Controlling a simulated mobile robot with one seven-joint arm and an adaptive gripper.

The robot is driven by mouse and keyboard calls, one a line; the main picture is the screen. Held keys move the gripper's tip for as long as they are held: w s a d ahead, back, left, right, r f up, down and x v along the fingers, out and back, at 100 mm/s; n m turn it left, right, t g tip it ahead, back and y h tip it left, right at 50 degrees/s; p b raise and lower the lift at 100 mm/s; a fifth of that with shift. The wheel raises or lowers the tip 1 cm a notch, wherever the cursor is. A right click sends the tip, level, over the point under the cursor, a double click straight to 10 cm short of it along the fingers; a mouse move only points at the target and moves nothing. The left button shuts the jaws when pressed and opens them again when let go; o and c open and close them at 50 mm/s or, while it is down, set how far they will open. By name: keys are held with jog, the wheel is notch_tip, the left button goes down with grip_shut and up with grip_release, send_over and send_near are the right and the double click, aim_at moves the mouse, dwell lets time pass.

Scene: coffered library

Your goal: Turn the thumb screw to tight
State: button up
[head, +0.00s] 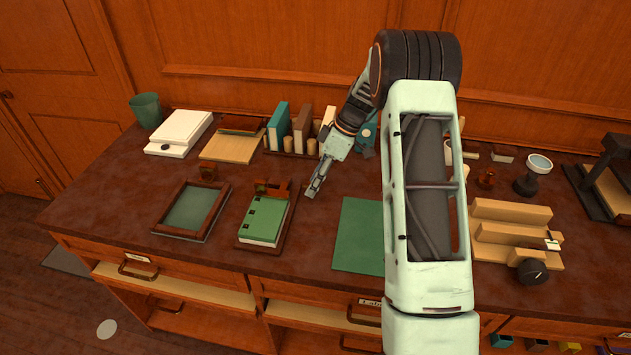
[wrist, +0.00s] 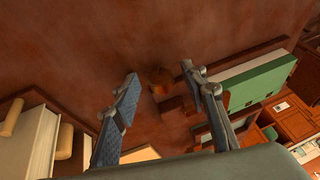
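A green book (head: 262,218) lies in a brown wooden holder (head: 287,228) on the desk, with a small brown clamp (head: 272,187) at its far end. In the wrist view a small round orange-brown piece (wrist: 160,78), which looks like the thumb screw, sits beside the clamp's brown blocks, near the book (wrist: 262,82). Its setting cannot be read. My gripper (head: 311,191) is just right of the clamp, pointing down. In the wrist view my gripper (wrist: 165,95) is open, its fingers wide apart with the round piece showing between and beyond them. I see no contact.
A brown framed tray (head: 218,213) lies left of the holder and a green mat (head: 357,234) to the right. Upright books (head: 301,130) stand behind my gripper. A stepped wooden block (head: 497,232) with a black knob (head: 533,270) is farther right.

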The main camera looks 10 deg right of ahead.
jog(key=v, duration=1.2)
jog(key=shift+c, duration=1.4)
jog(key=shift+s+a+f+n+t+h+p, duration=0.65)
jog(key=shift+s+a+t, duration=0.65)
jog(key=shift+s+t, duration=1.1)
jog(key=shift+h, duration=0.35)
jog(key=p+x, duration=0.1)
jog(key=x, duration=0.9)
jog(key=shift+a+f, duration=0.15)
jog(key=shift+f, duration=0.25)
jog(key=shift+c, duration=0.7)
